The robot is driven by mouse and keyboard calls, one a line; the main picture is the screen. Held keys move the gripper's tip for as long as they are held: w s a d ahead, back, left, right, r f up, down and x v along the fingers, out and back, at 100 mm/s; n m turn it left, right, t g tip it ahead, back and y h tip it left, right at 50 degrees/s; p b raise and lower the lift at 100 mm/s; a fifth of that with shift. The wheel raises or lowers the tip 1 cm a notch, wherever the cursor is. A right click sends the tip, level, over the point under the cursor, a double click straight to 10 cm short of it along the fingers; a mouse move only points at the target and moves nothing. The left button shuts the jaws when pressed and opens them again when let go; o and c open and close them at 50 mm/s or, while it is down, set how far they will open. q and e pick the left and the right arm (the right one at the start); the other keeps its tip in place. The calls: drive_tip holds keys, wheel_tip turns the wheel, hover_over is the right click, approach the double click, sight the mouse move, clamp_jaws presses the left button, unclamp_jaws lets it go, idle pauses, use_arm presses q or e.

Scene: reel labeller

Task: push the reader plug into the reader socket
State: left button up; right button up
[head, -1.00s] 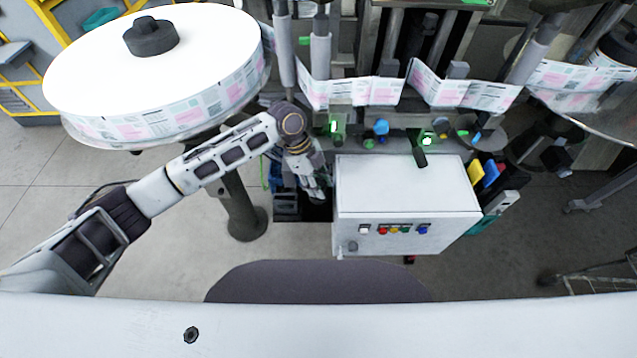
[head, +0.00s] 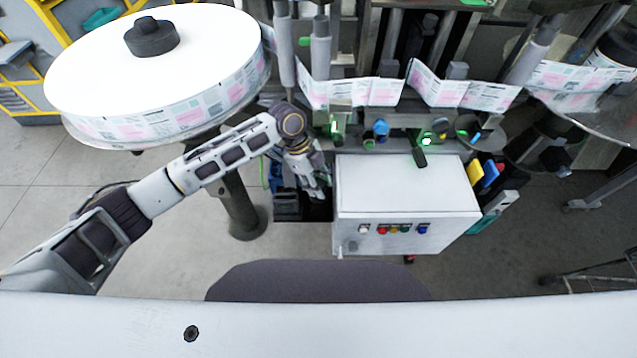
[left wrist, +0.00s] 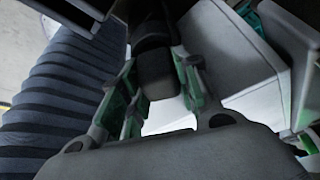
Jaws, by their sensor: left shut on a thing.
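My left gripper (head: 318,185) reaches down beside the left side of the white control box (head: 405,185). In the left wrist view its fingers (left wrist: 158,85), with green parts, are shut on a dark blocky piece, which I take to be the reader plug (left wrist: 157,72). The plug's front end points away from the camera and is hidden in shadow. I cannot make out the reader socket in either view, nor whether the plug touches it. My right gripper does not show.
The large white label reel (head: 100,70) stands at the upper left on a dark post. The printed label web (head: 365,92) runs across the machine behind the box. A dark ribbed part (left wrist: 55,90) lies close left of the fingers. Bare floor shows at the lower left.

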use_arm(q)
drive_tip(key=shift+s+f, duration=0.15)
drive_tip(key=shift+f, duration=0.1)
idle(0.6)
drive_tip(key=o, duration=1.1)
drive_tip(key=shift+r, duration=0.25)
drive_tip(key=shift+w+a+r, duration=0.25)
drive_tip(key=shift+w+r, duration=0.05)
drive_tip(key=shift+r, duration=0.1)
drive_tip(key=shift+v, duration=0.95)
drive_tip(key=w+a, duration=0.2)
drive_tip(key=a, duration=0.1)
drive_tip(key=w+a, duration=0.2)
drive_tip(key=a, duration=0.2)
drive_tip(key=w+a, duration=0.2)
drive_tip(key=a, duration=0.1)
drive_tip(key=shift+a+f, duration=0.1)
drive_tip(key=shift+a, duration=0.05)
drive_tip(key=shift+s, duration=0.15)
